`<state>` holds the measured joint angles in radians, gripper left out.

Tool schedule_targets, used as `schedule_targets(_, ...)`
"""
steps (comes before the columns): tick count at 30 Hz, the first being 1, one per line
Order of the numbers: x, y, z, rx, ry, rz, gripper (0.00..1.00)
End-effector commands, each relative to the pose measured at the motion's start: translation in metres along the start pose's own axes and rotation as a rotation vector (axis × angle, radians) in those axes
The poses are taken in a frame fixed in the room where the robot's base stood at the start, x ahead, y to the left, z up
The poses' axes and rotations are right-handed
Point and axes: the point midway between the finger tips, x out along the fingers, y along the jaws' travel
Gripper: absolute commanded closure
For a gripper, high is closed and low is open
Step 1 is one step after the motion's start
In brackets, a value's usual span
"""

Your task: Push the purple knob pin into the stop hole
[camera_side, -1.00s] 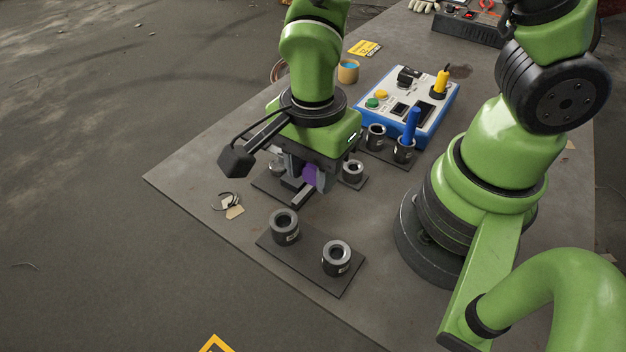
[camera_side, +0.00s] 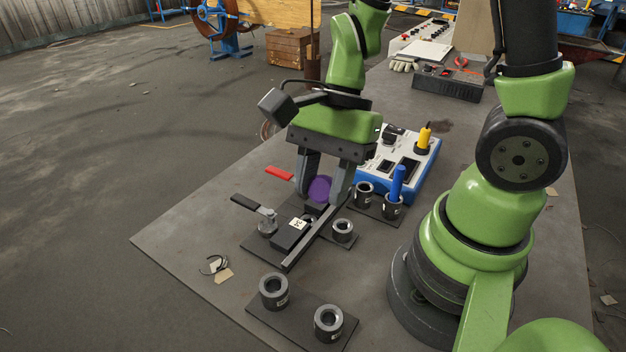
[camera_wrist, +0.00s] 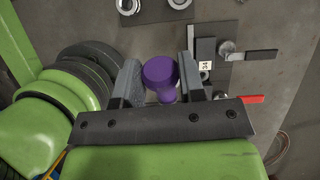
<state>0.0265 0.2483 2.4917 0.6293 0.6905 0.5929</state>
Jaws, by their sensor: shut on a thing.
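The purple knob pin (camera_side: 320,188) is between the two fingers of my gripper (camera_side: 324,190) in the side view. The wrist view shows its round purple head (camera_wrist: 160,72) and narrower stem, with a finger on each side; my gripper (camera_wrist: 160,84) is shut on it. A dark flat fixture (camera_side: 262,250) with a long rail and a block labelled 34 (camera_side: 298,224) lies in front of the gripper. The block also shows in the wrist view (camera_wrist: 205,66), right of the right finger. I cannot make out the stop hole.
A black-handled lever (camera_side: 246,203) and a red handle (camera_side: 279,173) stick out at the fixture's left. Grey sockets (camera_side: 273,291) stand on plates nearby. A blue pin (camera_side: 398,182) stands in a socket at right. A blue-white control box (camera_side: 412,160) is behind.

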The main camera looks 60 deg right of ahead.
Motion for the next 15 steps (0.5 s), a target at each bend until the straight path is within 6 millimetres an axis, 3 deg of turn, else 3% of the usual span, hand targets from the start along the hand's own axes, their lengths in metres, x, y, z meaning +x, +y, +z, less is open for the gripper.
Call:
schedule_targets(7,-0.005,-0.008,-0.017,-0.070,-0.360,0.055,0.91)
schedule_targets(15,-0.026,-0.041,-0.041,-0.015,-0.728,0.012,0.91)
